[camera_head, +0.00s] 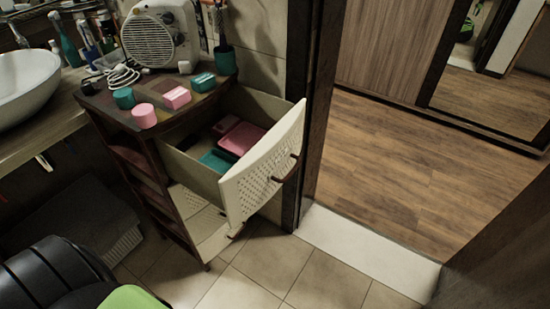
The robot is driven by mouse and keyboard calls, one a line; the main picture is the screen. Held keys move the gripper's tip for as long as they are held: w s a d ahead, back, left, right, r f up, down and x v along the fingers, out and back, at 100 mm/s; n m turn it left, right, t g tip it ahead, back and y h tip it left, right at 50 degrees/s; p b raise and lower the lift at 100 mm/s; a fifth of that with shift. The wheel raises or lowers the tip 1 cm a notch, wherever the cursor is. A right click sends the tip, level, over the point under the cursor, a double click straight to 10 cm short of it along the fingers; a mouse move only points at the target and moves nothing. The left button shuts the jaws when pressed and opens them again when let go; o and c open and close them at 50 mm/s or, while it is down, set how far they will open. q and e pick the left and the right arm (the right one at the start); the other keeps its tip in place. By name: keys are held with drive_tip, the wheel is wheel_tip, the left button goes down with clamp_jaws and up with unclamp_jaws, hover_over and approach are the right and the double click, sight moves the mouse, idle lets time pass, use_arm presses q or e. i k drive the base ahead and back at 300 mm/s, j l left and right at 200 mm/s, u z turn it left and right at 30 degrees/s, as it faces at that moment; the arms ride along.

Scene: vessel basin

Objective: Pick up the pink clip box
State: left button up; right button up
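On the dark wooden cabinet top (160,112) stand a small pink box (177,98) with a paler front and a round pink container (144,116) to its left. A larger flat pink box (241,138) lies inside the open drawer (190,166), toward its right side. I cannot tell by looks alone which pink item is the clip box. A round teal container (124,98) and a teal box (203,82) stand on the cabinet top beside the small pink items. A teal tray (217,160) lies in the drawer. Neither of my grippers is in view.
The drawer's white perforated front (262,168) juts out toward the doorway. A fan heater (160,36), a coiled white cable (122,77) and a dark teal cup (225,60) crowd the back. A white basin (25,85) is left. Tiled floor (290,270) is clear.

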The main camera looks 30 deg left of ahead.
sight(175, 99)
drive_tip(key=u, duration=1.45)
